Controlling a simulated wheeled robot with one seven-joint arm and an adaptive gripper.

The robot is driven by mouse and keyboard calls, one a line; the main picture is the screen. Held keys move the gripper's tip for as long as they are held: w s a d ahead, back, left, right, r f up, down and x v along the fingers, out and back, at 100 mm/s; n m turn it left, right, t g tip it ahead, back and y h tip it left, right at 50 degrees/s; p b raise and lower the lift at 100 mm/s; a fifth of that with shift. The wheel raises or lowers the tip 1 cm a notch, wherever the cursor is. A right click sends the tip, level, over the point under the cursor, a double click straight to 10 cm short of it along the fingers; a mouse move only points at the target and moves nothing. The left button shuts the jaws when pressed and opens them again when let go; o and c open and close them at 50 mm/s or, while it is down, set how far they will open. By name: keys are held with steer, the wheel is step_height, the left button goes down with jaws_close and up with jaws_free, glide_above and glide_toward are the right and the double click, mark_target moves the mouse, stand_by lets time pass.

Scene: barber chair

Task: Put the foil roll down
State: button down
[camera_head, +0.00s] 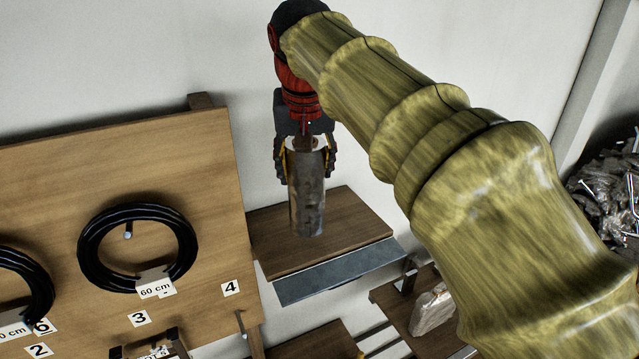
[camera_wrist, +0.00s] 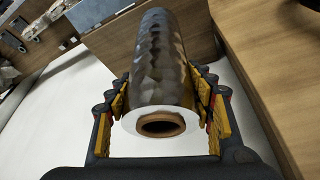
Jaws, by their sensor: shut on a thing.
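The foil roll (camera_head: 307,190) is a grey metallic cylinder held upright in my gripper (camera_head: 305,160). Its lower end overlaps a brown wooden shelf (camera_head: 350,222) in the head view; I cannot tell whether it touches the shelf. In the wrist view the foil roll (camera_wrist: 160,60) runs away from the camera, with its white end and brown core facing me. The yellow-padded fingers of my gripper (camera_wrist: 165,115) are shut on it from both sides near this end.
A wooden board (camera_head: 190,230) with hung black cable coils (camera_head: 137,248) and number labels stands left of the shelf. A grey strip (camera_head: 335,275) runs along the shelf's front. A lower shelf (camera_head: 425,325) holds a clear-wrapped item (camera_head: 433,308). Scrap (camera_head: 610,195) is piled at the right.

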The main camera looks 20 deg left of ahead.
mark_target(316, 148)
steer(key=shift+w+d+p+x, duration=0.15)
steer(key=shift+d+p+x, duration=0.15)
steer(key=shift+x, duration=1.05)
steer(key=shift+w+d+p+x, duration=0.2)
steer(key=shift+p+x, duration=0.15)
steer(key=shift+x, duration=0.95)
steer(key=shift+w+d+p+x, duration=0.1)
steer(key=shift+d+p+x, duration=0.2)
steer(key=shift+x, duration=1.05)
steer(key=shift+w+a+f, duration=0.1)
steer(key=c, duration=0.8)
jaws_free()
steer(key=shift+o, duration=0.2)
steer(key=shift+f, duration=0.1)
steer(key=b+v, duration=0.2)
steer(key=v, duration=1)
